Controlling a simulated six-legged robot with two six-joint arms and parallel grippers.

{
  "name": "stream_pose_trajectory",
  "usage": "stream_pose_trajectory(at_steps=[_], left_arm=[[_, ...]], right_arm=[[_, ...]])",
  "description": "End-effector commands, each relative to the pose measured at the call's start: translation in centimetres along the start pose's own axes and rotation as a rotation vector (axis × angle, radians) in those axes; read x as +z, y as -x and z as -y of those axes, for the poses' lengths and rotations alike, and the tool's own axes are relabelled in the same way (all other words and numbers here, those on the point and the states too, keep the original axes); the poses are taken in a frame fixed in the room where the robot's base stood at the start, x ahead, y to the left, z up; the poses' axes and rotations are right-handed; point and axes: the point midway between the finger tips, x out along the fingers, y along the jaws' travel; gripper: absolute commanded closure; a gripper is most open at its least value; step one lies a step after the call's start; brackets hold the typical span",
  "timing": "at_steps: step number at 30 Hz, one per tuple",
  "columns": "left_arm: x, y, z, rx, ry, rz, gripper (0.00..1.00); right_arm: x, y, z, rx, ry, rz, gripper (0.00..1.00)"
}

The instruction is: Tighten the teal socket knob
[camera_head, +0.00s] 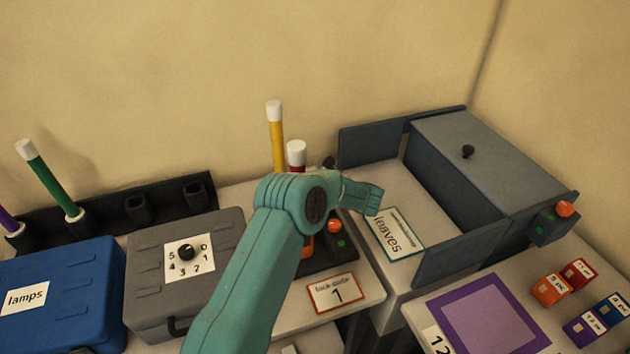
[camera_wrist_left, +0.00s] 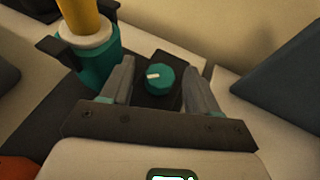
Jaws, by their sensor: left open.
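The teal knob (camera_wrist_left: 160,79) with a white pointer mark sits on a dark block in the left wrist view. My left gripper (camera_wrist_left: 158,65) is open, with one finger on each side of the knob and visible gaps between. Beside it, a teal socket (camera_wrist_left: 97,66) holds an upright yellow tube (camera_wrist_left: 84,17) with a white collar. In the head view the yellow tube (camera_head: 276,135) stands behind my teal left arm, which hides the teal socket and knob. My left fingers cannot be made out there. My right gripper is in neither view.
A red tube with a white cap (camera_head: 297,153) stands close to my arm. An open grey bin with a "leaves" card (camera_head: 396,233) is at right. A grey dial case (camera_head: 150,300) and blue "lamps" case (camera_head: 70,285) are at left. Small labelled blocks (camera_head: 550,290) lie lower right.

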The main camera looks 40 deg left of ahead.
Motion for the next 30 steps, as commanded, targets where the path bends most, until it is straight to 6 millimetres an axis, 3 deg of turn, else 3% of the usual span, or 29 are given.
stream_pose_trajectory(at_steps=[1, 5, 6, 11, 21, 30], left_arm=[[0.0, 0.0, 0.0, 0.0, 0.0, 0.0, 0.49], [0.0, 0.0, 0.0, 0.0, 0.0, 0.0, 0.92], [0.0, 0.0, 0.0, 0.0, 0.0, 0.0, 0.95], [-0.1, -0.1, -0.1, -0.019, -0.009, 0.0, 0.95], [-0.2, -0.3, -0.4, -0.227, -0.091, 0.003, 0.95], [0.1, 0.0, -0.4, -0.254, -0.104, 0.001, 0.95]], right_arm=[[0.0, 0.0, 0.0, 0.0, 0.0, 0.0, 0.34], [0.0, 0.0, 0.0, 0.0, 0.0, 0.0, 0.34], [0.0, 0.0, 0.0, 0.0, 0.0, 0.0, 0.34], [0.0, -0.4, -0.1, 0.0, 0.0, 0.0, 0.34], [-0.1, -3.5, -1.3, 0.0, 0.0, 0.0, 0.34], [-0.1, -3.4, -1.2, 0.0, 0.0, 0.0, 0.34]])
